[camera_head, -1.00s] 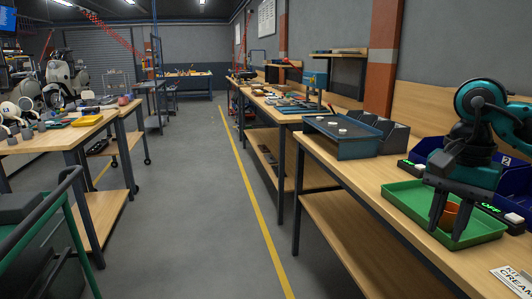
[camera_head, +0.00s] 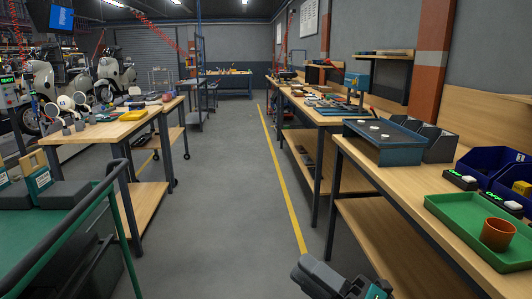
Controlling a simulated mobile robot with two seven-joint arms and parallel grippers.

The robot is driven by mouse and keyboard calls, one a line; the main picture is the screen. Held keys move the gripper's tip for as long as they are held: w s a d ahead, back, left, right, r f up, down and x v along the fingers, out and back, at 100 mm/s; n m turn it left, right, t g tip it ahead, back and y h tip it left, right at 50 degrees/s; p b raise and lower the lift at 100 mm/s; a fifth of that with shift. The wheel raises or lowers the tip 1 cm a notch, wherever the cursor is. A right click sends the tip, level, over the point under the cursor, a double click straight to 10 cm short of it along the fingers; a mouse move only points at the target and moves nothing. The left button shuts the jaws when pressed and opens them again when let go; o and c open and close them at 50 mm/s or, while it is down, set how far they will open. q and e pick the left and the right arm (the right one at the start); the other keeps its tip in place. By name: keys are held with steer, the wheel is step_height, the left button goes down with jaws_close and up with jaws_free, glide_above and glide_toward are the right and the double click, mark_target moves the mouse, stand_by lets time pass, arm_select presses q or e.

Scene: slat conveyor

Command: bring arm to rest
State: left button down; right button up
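My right arm shows at the bottom edge of the head view, right of centre. Its dark grey and teal end, with the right gripper (camera_head: 322,275), is cut off by the frame, and I cannot make out whether its fingers are open or shut. It is in front of the right-hand workbench, over the floor side and clear of the bench top. My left gripper is not in view. An orange-brown cup (camera_head: 497,235) stands upright in a green tray (camera_head: 455,215) on the right-hand bench, apart from the gripper.
The right-hand bench (camera_head: 410,187) also holds a blue-grey tray unit (camera_head: 383,143), blue bins (camera_head: 492,163) and small boxes with green lit displays (camera_head: 460,178). A green-railed cart (camera_head: 95,215) stands at the left. The grey aisle (camera_head: 230,205) between is clear.

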steer(key=d+f+m+t+h, duration=0.45)
steer(key=f+m+h, duration=0.45)
steer(key=m, duration=0.4)
steer(key=s+d+f+m+g+h, duration=0.3)
steer(key=s+f+m, duration=0.3)
steer(key=f, duration=0.3)
steer(key=s+d+f+m+g+h, duration=0.3)
steer(key=s+f+m, duration=0.3)
steer(key=f+m, duration=0.2)
steer(key=shift+s+f+h, duration=0.35)
steer(key=shift+f+h, duration=0.25)
steer(key=shift+f, duration=0.35)
steer(key=shift+g, duration=0.25)
